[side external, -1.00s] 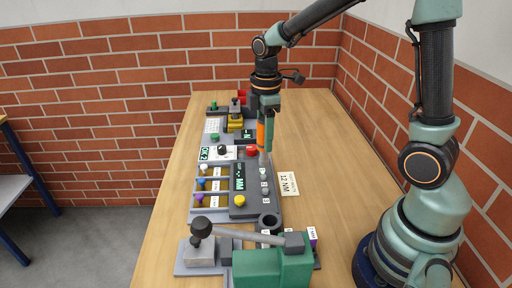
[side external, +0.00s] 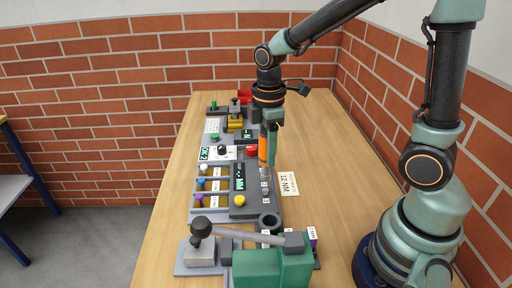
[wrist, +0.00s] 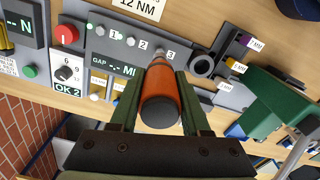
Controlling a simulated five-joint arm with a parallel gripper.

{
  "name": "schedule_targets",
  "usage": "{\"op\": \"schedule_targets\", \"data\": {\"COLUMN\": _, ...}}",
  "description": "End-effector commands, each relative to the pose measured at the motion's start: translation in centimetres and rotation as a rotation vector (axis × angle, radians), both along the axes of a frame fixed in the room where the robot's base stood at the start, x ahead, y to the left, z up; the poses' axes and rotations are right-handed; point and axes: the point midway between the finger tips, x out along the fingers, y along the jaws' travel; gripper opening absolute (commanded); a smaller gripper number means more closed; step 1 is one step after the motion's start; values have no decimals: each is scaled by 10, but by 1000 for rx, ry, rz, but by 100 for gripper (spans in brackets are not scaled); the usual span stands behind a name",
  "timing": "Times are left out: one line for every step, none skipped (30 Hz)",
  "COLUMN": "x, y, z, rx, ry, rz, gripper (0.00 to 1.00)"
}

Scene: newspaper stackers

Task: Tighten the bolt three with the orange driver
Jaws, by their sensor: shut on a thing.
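My gripper (wrist: 158,84) is shut on the orange driver (wrist: 160,98), one finger on each side of its handle. In the side view, my gripper (side external: 267,118) holds the driver (side external: 263,152) nearly upright, pointing down over the grey panel (side external: 238,206). The wrist view shows bolt one (wrist: 100,29) and bolt two (wrist: 131,41) beside their number labels. The driver's tip is at the spot beside label 3 (wrist: 170,54). Bolt three is hidden behind the driver there, and I cannot tell whether the tip touches it.
A ring-shaped holder (side external: 269,220) and a green lever device (side external: 272,268) stand at the near end. A 12 NM card (side external: 288,184) lies right of the panel. The table's right side is clear.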

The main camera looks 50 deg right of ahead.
Motion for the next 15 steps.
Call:
{"op": "schedule_targets", "data": {"x": 0, "y": 0, "z": -5, "rx": 0, "ry": 1, "rz": 0, "gripper": 0}}
{"op": "schedule_targets", "data": {"x": 0, "y": 0, "z": -7, "rx": 0, "ry": 1, "rz": 0, "gripper": 0}}
{"op": "schedule_targets", "data": {"x": 0, "y": 0, "z": -11, "rx": 0, "ry": 1, "rz": 0, "gripper": 0}}
{"op": "schedule_targets", "data": {"x": 0, "y": 0, "z": -14, "rx": 0, "ry": 1, "rz": 0, "gripper": 0}}
{"op": "schedule_targets", "data": {"x": 0, "y": 0, "z": -16, "rx": 0, "ry": 1, "rz": 0, "gripper": 0}}
{"op": "schedule_targets", "data": {"x": 0, "y": 0, "z": -20, "rx": 0, "ry": 1, "rz": 0, "gripper": 0}}
{"op": "schedule_targets", "data": {"x": 0, "y": 0, "z": -22, "rx": 0, "ry": 2, "rz": 0, "gripper": 0}}
{"op": "schedule_targets", "data": {"x": 0, "y": 0, "z": -24, "rx": 0, "ry": 2, "rz": 0, "gripper": 0}}
{"op": "schedule_targets", "data": {"x": 0, "y": 0, "z": -27, "rx": 0, "ry": 0, "rz": 0, "gripper": 0}}
{"op": "schedule_targets", "data": {"x": 0, "y": 0, "z": -29, "rx": 0, "ry": 0, "rz": 0, "gripper": 0}}
{"op": "schedule_targets", "data": {"x": 0, "y": 0, "z": -30, "rx": 1, "ry": 1, "rz": 0, "gripper": 0}}
{"op": "schedule_targets", "data": {"x": 0, "y": 0, "z": -32, "rx": 1, "ry": 1, "rz": 0, "gripper": 0}}
{"op": "schedule_targets", "data": {"x": 0, "y": 0, "z": -34, "rx": 0, "ry": 0, "rz": 0, "gripper": 0}}
{"op": "schedule_targets", "data": {"x": 0, "y": 0, "z": -35, "rx": -1, "ry": -1, "rz": 0, "gripper": 0}}
{"op": "schedule_targets", "data": {"x": 0, "y": 0, "z": -36, "rx": 0, "ry": -1, "rz": 0, "gripper": 0}}
